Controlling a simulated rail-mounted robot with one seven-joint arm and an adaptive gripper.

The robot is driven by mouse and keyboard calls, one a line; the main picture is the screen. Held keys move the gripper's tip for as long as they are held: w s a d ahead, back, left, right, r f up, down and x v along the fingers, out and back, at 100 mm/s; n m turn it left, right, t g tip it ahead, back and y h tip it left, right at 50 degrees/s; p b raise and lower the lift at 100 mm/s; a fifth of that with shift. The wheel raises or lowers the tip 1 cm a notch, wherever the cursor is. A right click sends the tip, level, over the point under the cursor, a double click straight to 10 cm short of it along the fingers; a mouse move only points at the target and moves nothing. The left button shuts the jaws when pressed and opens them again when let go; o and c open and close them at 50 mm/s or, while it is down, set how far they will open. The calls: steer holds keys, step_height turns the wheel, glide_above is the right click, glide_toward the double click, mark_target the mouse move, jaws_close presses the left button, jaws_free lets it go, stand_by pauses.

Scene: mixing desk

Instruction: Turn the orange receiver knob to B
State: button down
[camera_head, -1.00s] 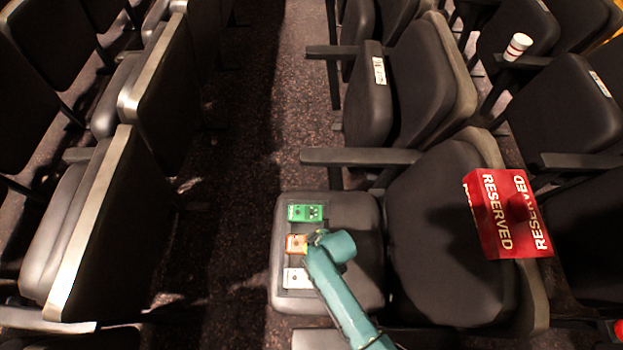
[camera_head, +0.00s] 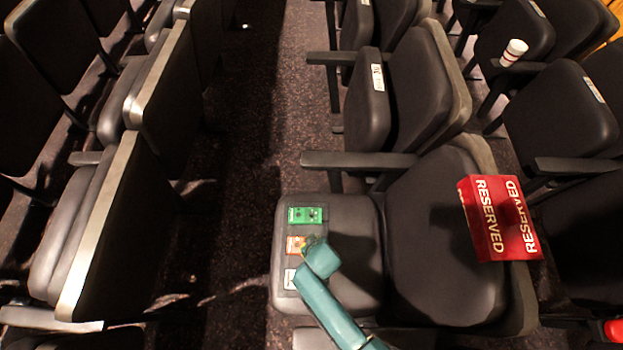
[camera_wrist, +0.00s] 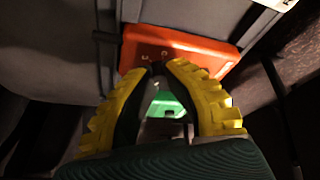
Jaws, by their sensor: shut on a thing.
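The orange receiver (camera_head: 295,245) lies on a dark seat cushion, between a green box and a white box. In the head view my teal arm (camera_head: 325,290) covers the receiver's right side.
The green box (camera_head: 307,215) sits behind the orange receiver, and the white box (camera_head: 290,279) sits in front, partly covered by my arm. A red RESERVED box (camera_head: 500,218) rests on the seat back at right. An armrest (camera_head: 358,160) stands behind the cushion.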

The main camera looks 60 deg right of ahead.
steer(key=m+g+h, duration=0.1)
steer(key=m, duration=0.2)
steer(key=shift+f+m, duration=0.1)
steer(key=shift+m, duration=0.2)
steer(key=shift+m+g+b, duration=0.45)
steer(key=shift+m+g, duration=0.05)
steer(key=shift+m, duration=1)
steer(key=shift+h, duration=0.3)
steer(key=c, duration=1)
jaws_free()
steer(key=shift+c, duration=0.2)
steer(key=v, duration=1.2)
